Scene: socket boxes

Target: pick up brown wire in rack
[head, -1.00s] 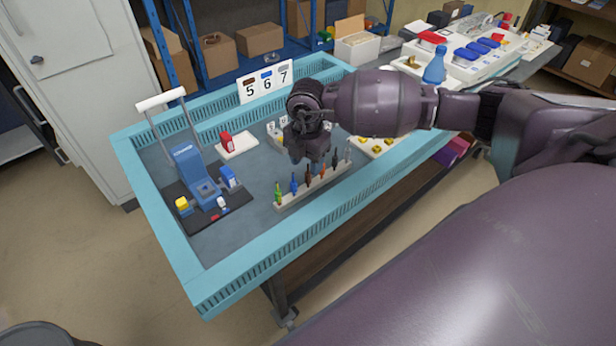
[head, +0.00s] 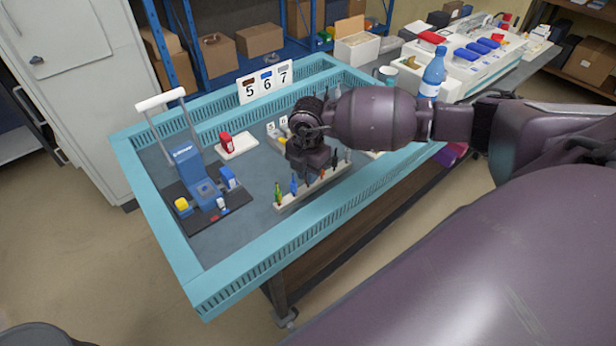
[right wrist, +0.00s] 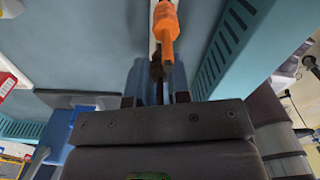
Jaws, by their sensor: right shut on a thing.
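The light-coloured wire rack (head: 316,190) stands on the grey tray floor with a row of coloured wires in it. My right gripper (head: 309,174) is down over the middle of the rack. In the right wrist view, the gripper (right wrist: 156,99) is shut on the dark brown wire (right wrist: 158,68), which stands between its fingers. The orange wire (right wrist: 166,25) is just beyond it in the same row. In the head view the gripper mostly hides the brown wire. Whether its lower end is still seated in the rack cannot be told. My left gripper is not in view.
A green wire (head: 278,193) and a blue wire (head: 294,184) stand at the rack's near end. A blue press tool (head: 190,167) is on the left, with a red-and-white block (head: 226,141) behind it. The turquoise tray wall (head: 270,250) borders the front.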

